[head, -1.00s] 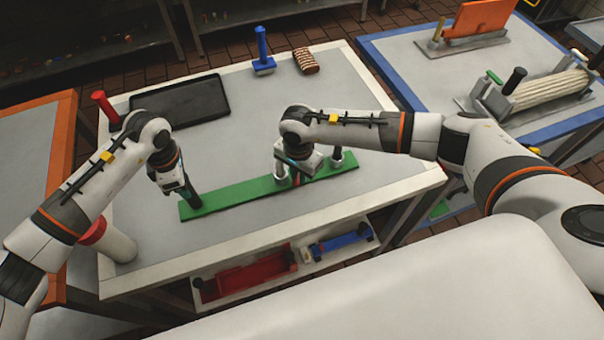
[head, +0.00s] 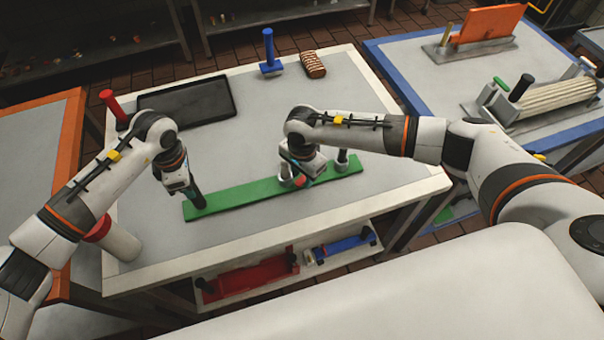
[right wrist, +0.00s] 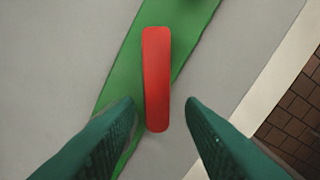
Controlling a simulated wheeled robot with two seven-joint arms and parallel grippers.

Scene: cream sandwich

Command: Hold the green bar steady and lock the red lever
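The green bar (head: 240,194) lies flat across the near half of the white-edged table. A black upright handle (head: 196,197) stands at its left end, with my left gripper (head: 190,190) at its top; the finger opening is hidden.
A black tray (head: 185,103), a red-handled tool (head: 108,100), a blue stamp (head: 270,66) and a brown roll (head: 313,65) sit at the table's back.

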